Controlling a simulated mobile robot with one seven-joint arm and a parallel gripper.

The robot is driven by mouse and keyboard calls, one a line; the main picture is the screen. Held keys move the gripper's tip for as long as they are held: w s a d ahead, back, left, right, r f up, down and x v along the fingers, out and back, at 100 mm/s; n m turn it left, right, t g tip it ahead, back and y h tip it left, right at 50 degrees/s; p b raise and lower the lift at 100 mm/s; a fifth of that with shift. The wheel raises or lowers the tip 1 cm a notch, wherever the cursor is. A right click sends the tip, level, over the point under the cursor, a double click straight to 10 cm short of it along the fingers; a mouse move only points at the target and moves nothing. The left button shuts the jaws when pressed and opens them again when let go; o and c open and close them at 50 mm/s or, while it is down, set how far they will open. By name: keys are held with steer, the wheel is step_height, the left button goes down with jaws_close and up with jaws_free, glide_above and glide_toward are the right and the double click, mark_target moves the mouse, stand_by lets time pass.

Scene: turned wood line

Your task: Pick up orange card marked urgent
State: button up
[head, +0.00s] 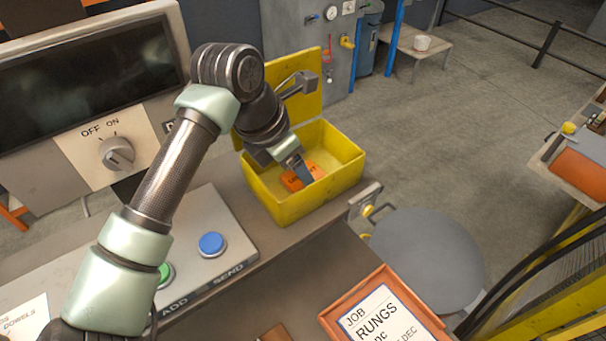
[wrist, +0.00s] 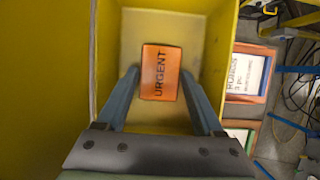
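The orange card marked URGENT (wrist: 160,73) lies flat on the floor of the yellow box (head: 281,205). In the head view the card (head: 296,179) is partly hidden by my gripper. My gripper (wrist: 160,76) reaches down into the box, its two blue-grey fingers spread apart on either side of the card. In the wrist view the fingertips are near the card's left and right edges, with a small gap showing on each side. I cannot tell how far above the box floor the fingertips are.
The box walls and raised yellow lid (head: 306,88) surround my gripper closely. A panel with a blue button (head: 212,244) and a green button lies left of the box. An orange-framed job sheet (head: 385,318) and a round grey stool seat (head: 425,250) are in front and right.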

steer(key=c, duration=0.9)
steer(key=shift+o, duration=0.2)
steer(key=shift+r, duration=0.1)
